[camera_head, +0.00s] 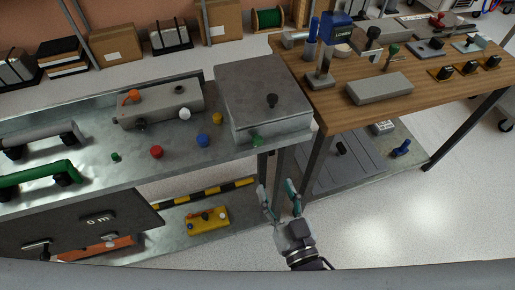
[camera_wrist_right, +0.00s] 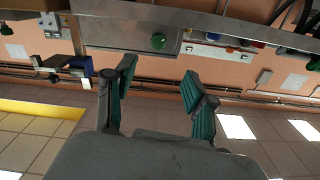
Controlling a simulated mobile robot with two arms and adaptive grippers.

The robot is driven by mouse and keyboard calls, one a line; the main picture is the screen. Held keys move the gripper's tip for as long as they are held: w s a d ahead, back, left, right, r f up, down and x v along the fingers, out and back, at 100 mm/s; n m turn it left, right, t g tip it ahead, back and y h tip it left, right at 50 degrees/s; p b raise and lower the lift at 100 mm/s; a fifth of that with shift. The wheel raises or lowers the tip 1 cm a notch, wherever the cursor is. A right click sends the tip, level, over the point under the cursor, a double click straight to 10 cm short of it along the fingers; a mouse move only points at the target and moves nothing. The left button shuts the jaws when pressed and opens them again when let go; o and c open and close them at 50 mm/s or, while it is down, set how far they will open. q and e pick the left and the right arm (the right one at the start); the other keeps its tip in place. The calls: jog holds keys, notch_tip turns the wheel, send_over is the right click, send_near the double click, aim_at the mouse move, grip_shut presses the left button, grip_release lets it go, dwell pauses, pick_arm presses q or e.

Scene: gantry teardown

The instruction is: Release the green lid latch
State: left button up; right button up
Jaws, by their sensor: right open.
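The green lid latch (camera_head: 257,139) sits on the front face of a grey metal box (camera_head: 288,124) at the right end of the steel bench. The box's lid (camera_head: 262,78) is down and has a black knob on top. In the right wrist view the green latch (camera_wrist_right: 158,41) shows ahead, above the gap between my fingers. My right gripper (camera_head: 278,186) is open and empty, in front of the bench and below the latch, apart from it. Its two teal-padded fingers (camera_wrist_right: 160,82) are spread in the wrist view. My left gripper is out of view.
The steel bench (camera_head: 195,163) holds coloured knobs, a grey unit and a green handle (camera_head: 40,174). A wooden table (camera_head: 325,100) with tools stands to the right. A yellow control box (camera_head: 208,221) lies on the lower shelf. The floor (camera_head: 390,220) at right is clear.

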send_near(259, 143)
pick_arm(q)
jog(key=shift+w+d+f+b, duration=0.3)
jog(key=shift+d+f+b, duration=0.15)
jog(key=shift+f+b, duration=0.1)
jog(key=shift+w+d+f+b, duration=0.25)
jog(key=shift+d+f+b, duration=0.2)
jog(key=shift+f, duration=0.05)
pick_arm(e)
jog(key=x, duration=0.9)
jog(key=shift+w+a, duration=0.15)
jog(key=shift+w, duration=0.25)
jog(key=shift+c, duration=0.3)
grip_shut()
